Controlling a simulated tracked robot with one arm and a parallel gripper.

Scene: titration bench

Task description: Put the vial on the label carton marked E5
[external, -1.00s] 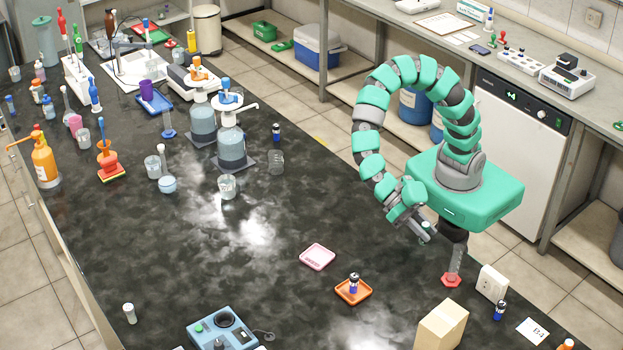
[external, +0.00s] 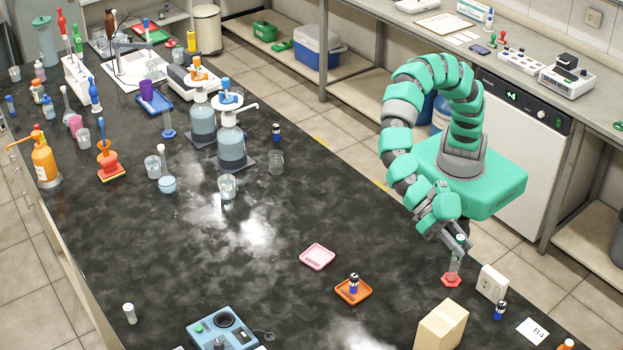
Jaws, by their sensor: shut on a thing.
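My gripper (external: 460,247) is at the right side of the bench, shut on a small vial (external: 461,239) with a pale top. The fingers hide much of the vial. It is close to the upper end of a clear cylinder on a red hexagonal foot (external: 452,281); I cannot tell whether they touch. A plain tan carton (external: 431,328) stands at the front right, with no mark readable on its visible faces. A white card (external: 533,331) to its right appears to read B4. I cannot make out an E5 mark anywhere.
A white socket box (external: 491,283) and a blue-and-white vial (external: 499,310) stand near the carton. An orange tray (external: 341,296) with another vial and a pink tray (external: 317,257) lie to the left. The dark bench (external: 260,275) between pink tray and blue device (external: 222,328) is clear.

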